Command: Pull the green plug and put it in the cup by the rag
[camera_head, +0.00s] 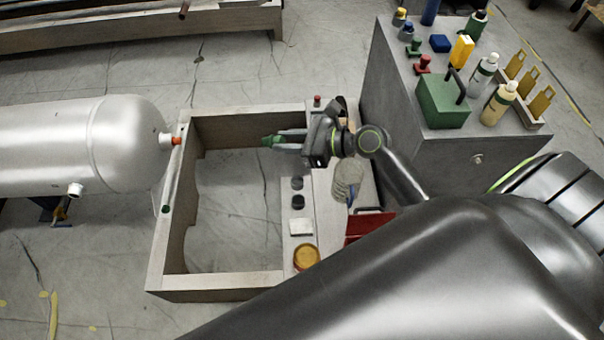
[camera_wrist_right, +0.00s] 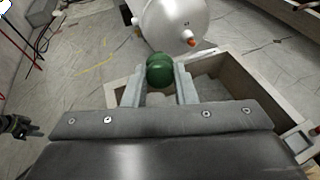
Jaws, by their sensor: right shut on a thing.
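The green plug (camera_head: 270,141) is between the fingertips of my right gripper (camera_head: 288,139), over the wooden frame's opening. It also shows in the right wrist view (camera_wrist_right: 160,70), round and dark green, with a finger on each side. My right gripper is shut on it. Two small dark cups (camera_head: 297,184) (camera_head: 297,202) stand on the pale board right of the opening. A white folded piece (camera_head: 301,227), perhaps the rag, lies just below the nearer cup. A dark jointed part (camera_wrist_right: 17,127) at the wrist view's left edge may be my left gripper; its jaws are unclear.
A silver tank (camera_head: 60,145) with an orange-tipped port (camera_head: 176,141) lies left of the wooden frame (camera_head: 215,290). An amber round dish (camera_head: 306,257) and a red box (camera_head: 368,226) are nearer. A grey cabinet (camera_head: 400,110) with bottles stands right.

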